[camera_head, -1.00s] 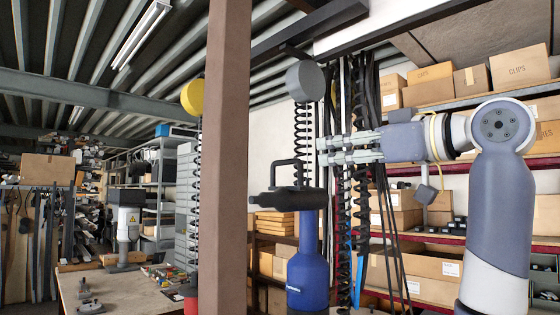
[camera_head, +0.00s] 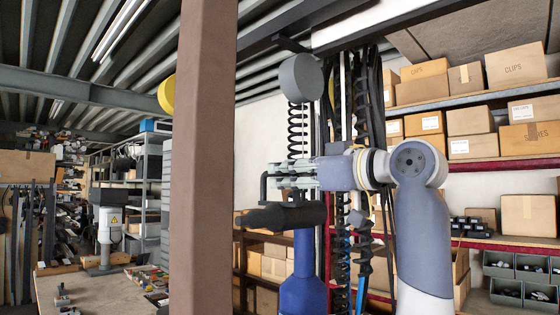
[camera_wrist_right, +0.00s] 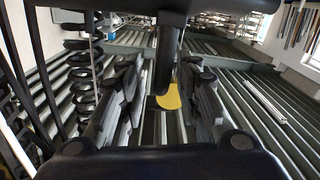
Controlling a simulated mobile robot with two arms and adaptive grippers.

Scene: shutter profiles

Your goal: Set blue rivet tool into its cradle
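The rivet tool (camera_head: 303,275) hangs upright below a grey balancer disc (camera_head: 300,77) and its black coil. It has a blue body, a dark horizontal head and a black handle loop on top. My right gripper (camera_head: 276,176) reaches in from the right at the height of the loop, just above the head, and its fingertips overlap the loop. In the right wrist view, the two fingers (camera_wrist_right: 162,78) stand apart, with a dark bar (camera_wrist_right: 167,60), likely part of the tool, between them. I see a gap on each side. My left gripper is not in view. I cannot make out the cradle.
A brown post (camera_head: 203,160) stands close on the left. Black hoses and coils (camera_head: 362,110) hang right behind the tool. Shelves with cardboard boxes (camera_head: 471,121) fill the right. A workbench (camera_head: 95,292) stands at the left behind the post. A yellow disc (camera_head: 166,94) is partly hidden.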

